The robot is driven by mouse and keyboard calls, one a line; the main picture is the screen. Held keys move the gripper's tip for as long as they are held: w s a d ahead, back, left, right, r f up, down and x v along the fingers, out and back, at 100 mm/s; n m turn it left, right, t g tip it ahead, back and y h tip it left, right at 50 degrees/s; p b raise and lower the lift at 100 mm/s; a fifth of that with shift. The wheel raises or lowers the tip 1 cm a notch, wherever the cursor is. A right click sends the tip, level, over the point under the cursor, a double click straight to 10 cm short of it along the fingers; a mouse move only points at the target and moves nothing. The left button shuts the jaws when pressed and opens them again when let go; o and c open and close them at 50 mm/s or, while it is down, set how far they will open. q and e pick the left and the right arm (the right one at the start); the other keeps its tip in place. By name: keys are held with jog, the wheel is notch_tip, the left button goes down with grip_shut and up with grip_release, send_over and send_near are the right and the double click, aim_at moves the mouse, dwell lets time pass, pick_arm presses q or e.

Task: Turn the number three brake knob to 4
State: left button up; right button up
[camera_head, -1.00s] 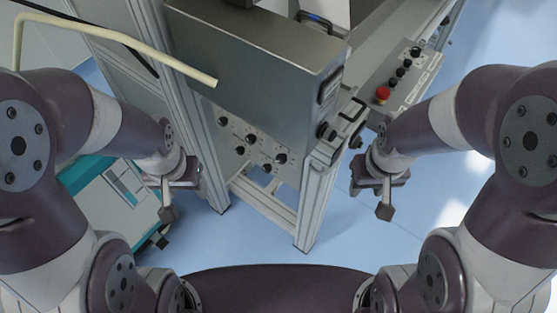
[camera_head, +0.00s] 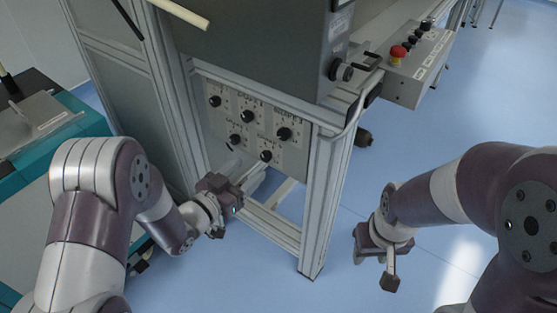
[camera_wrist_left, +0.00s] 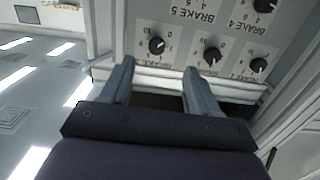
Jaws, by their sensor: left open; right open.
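The knob panel (camera_head: 230,128) on the machine frame carries several black knobs in two rows. The number three brake knob appears to be the right one of the upper row (camera_head: 284,134); in the upside-down left wrist view it is the left knob (camera_wrist_left: 157,45), its label small and partly covered. Its white pointer mark shows, but I cannot read the setting. My left gripper (camera_head: 247,172) is open and empty, below the panel. In the left wrist view its fingertips (camera_wrist_left: 159,66) lie either side of that knob's line, apart from it. My right gripper (camera_head: 388,278) is open, empty, over the floor.
A metal frame post (camera_head: 323,205) stands right of the panel. A grey cabinet (camera_head: 262,45) sits above it. A control box (camera_head: 420,68) with a red button (camera_head: 398,53) is at the upper right. A teal and grey machine (camera_head: 45,150) stands left.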

aim_at(281, 135)
pick_arm(q)
jog(key=shift+t+h, duration=0.3)
jog(key=shift+h, duration=0.1)
jog(key=b+x, duration=0.1)
jog(key=x, duration=0.3)
jog(key=r+x, duration=0.1)
jog(key=x, duration=0.3)
jog(key=b+x, duration=0.1)
jog(key=x, duration=0.4)
jog(key=shift+s+r+b, duration=0.1)
jog(key=shift+r+b, duration=0.1)
jog(key=shift+b, duration=0.1)
jog(key=c, duration=1)
jog(key=shift+c, duration=0.2)
